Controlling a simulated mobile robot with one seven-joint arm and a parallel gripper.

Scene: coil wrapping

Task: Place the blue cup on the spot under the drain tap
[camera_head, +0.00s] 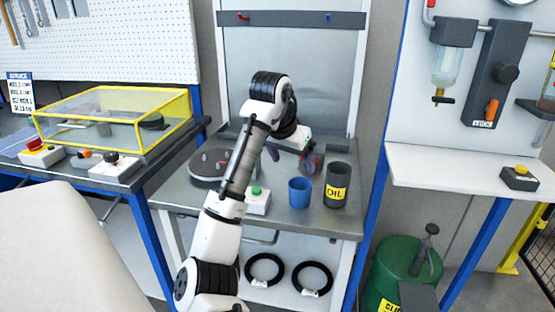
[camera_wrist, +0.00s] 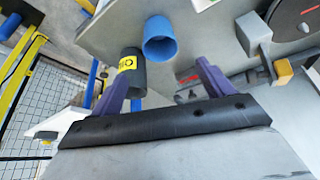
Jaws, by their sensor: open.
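The blue cup (camera_head: 300,193) stands upright on the grey middle table, just left of the dark can labelled OIL. It also shows in the wrist view (camera_wrist: 160,47), beyond and between my purple fingers. My gripper (camera_head: 292,160) is open and empty, behind and above the cup and apart from it; its fingers show spread in the wrist view (camera_wrist: 163,80). The drain tap (camera_head: 443,98) hangs below a clear bowl on the right wall panel. The white shelf (camera_head: 440,165) lies beneath it; I cannot make out a marked spot there.
The OIL can (camera_head: 337,186) stands close beside the cup. A round dark disc (camera_head: 208,167) and a green-button box (camera_head: 257,201) are left on the table. A yellow-button box (camera_head: 520,177) sits on the right shelf; its left part is clear. A green drum (camera_head: 400,270) stands below.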

